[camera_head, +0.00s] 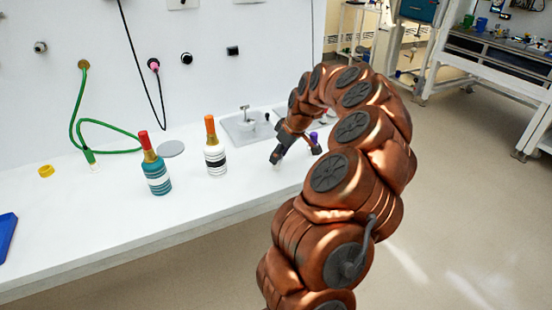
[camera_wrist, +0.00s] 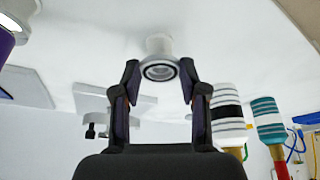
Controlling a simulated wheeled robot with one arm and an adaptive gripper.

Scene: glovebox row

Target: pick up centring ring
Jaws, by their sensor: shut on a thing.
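The centring ring (camera_wrist: 160,68) is a small pale metal piece with a dark round opening. In the wrist view it sits between the two dark fingertips of my gripper (camera_wrist: 160,78), which is shut on it. In the head view my gripper (camera_head: 277,157) points down over the white bench, right of the white-and-black banded bottle. Only a small pale bit of the ring (camera_head: 277,167) shows under the fingertips there. I cannot tell whether the ring touches the bench.
The white-banded bottle (camera_head: 215,155) and the teal-banded bottle (camera_head: 155,173) stand left of my gripper. A sink (camera_head: 240,128) is behind it, and a purple-topped thing (camera_head: 314,137) is close on its right. A yellow ring (camera_head: 46,171) lies far left. The front bench strip is clear.

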